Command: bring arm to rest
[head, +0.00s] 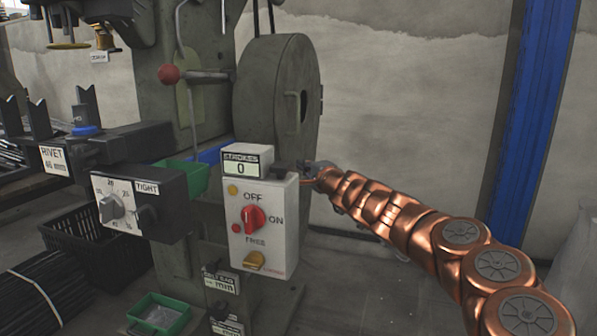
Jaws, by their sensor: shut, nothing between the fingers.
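My copper-coloured arm reaches in from the lower right, and my gripper (312,170) is at its far end. The gripper is small and partly hidden behind the top right corner of the white control box (264,226). It is shut and holds nothing. The box has a red knob (253,218) marked OFF, ON and FREE, a yellow knob (254,261) below it, and a STROKES display (241,168) on top reading 0. I cannot tell whether the gripper touches the box.
The grey-green rivet press (155,92) stands behind the box, with a round wheel housing (277,90) and a red ball lever (169,74). A dial box (139,201) juts out at left. A blue post (535,110) stands at right.

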